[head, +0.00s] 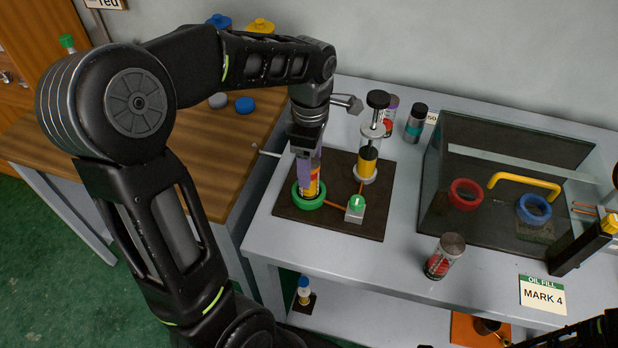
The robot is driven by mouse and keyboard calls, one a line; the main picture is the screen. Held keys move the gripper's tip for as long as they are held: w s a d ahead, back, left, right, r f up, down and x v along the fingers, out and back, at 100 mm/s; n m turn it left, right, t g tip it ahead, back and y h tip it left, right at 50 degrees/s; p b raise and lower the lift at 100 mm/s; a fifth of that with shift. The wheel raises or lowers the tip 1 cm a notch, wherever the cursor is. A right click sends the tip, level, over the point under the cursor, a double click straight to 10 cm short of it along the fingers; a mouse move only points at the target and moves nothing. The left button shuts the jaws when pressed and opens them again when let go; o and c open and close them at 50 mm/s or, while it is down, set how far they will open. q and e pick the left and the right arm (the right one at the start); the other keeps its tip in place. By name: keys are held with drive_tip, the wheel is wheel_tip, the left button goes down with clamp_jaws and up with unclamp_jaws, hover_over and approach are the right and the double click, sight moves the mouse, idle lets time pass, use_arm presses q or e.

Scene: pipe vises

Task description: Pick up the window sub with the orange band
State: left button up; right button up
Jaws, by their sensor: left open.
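A short upright cylinder with orange, yellow and red showing (315,184) stands in a green ring (308,201) on a dark mat. It is the only piece near my gripper with orange on it; I cannot clearly make out a window or a separate band. My left gripper (308,163) points down right at this cylinder. Its fingers are open and overlap the cylinder's upper part, hiding much of it. I cannot tell whether they touch it.
A clear column with yellow fill and black knob (377,100) and a green-topped valve block (355,206) stand close right on the dark mat (376,222). A red-labelled can (444,257) stands at the front edge. A glass-sided tray (475,222) lies right.

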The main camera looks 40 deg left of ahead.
use_arm(q)
drive_tip(key=shift+f, duration=0.1)
wheel_tip(320, 180, down, 5)
drive_tip(key=shift+s+a+f+p, duration=0.1)
drive_tip(key=shift+p, duration=0.55)
drive_tip(key=shift+c, duration=0.5)
clamp_jaws()
idle(0.5)
